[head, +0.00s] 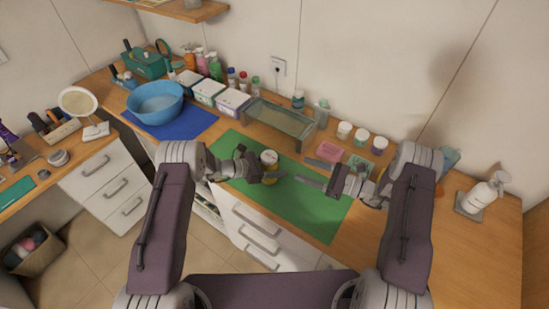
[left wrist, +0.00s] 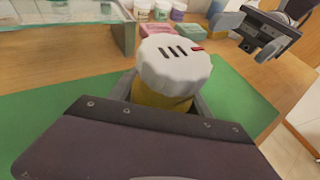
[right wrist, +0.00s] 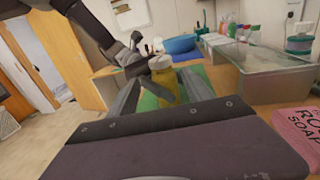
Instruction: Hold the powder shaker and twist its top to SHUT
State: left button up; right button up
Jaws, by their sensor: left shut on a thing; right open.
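The powder shaker has a yellow body and a white ribbed top; it stands upright over the green mat (head: 310,209). In the left wrist view the shaker top (left wrist: 174,62) shows several dark slots and a small red mark near its right edge. My left gripper (head: 262,174) is shut on the shaker's yellow body (left wrist: 160,97), below the top. My right gripper (head: 305,172) is open and empty, to the right of the shaker and apart from it. In the right wrist view the shaker (right wrist: 165,82) shows beyond and between the right fingers.
A glass tank (head: 280,122) stands behind the mat. A pink soap box (head: 330,151) and several small jars (head: 361,135) stand at the back right. A blue bowl (head: 155,101) sits on a blue mat at the left. The right part of the green mat is clear.

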aim_at(276, 159)
jog(key=x, duration=1.2)
jog(key=shift+a, duration=0.15)
jog(key=c, duration=1.1)
